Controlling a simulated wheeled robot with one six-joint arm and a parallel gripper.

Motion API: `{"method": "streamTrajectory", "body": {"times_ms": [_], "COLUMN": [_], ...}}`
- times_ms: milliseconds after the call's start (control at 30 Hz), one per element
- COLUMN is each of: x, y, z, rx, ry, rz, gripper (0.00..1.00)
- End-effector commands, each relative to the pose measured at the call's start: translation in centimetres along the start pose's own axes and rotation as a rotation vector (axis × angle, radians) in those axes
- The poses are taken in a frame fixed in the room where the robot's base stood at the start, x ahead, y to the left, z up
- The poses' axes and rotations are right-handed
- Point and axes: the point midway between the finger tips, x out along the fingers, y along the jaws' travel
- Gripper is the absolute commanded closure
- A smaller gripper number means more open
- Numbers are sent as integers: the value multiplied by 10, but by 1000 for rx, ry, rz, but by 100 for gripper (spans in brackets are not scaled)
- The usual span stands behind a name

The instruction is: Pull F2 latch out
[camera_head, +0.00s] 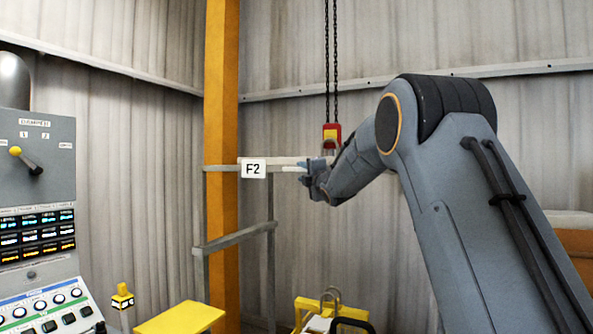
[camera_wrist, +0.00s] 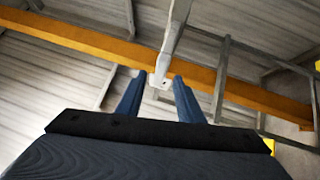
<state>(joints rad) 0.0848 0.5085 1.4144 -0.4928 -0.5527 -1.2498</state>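The white F2 sign (camera_head: 253,168) hangs on a grey rail frame beside the orange post. A short pale bar (camera_head: 290,169) runs from the sign toward my gripper (camera_head: 303,175); it may be the F2 latch. In the wrist view, a pale grey bar (camera_wrist: 172,45) comes down from the top edge and its end lies between my two blue fingertips, as seen from there. My gripper (camera_wrist: 159,80) is open, with a visible gap beside the bar. I cannot tell whether a finger touches it or how deep it sits.
A red and yellow hoist block (camera_head: 331,136) hangs on chains just behind my gripper. The orange post (camera_head: 221,150) and lower grey rail (camera_head: 234,238) stand to the left. A control panel (camera_head: 38,200) is at far left. A yellow frame (camera_head: 310,308) is below.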

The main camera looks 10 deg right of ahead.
Motion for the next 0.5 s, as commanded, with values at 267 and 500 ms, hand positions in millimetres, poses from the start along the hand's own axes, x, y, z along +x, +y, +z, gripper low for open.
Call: {"method": "streamTrajectory", "body": {"times_ms": [267,500], "x": [37,60], "y": [1,0], "z": [0,0], "rx": [2,4], "ry": [0,-1], "rz": [-2,-2], "gripper": [66,66]}}
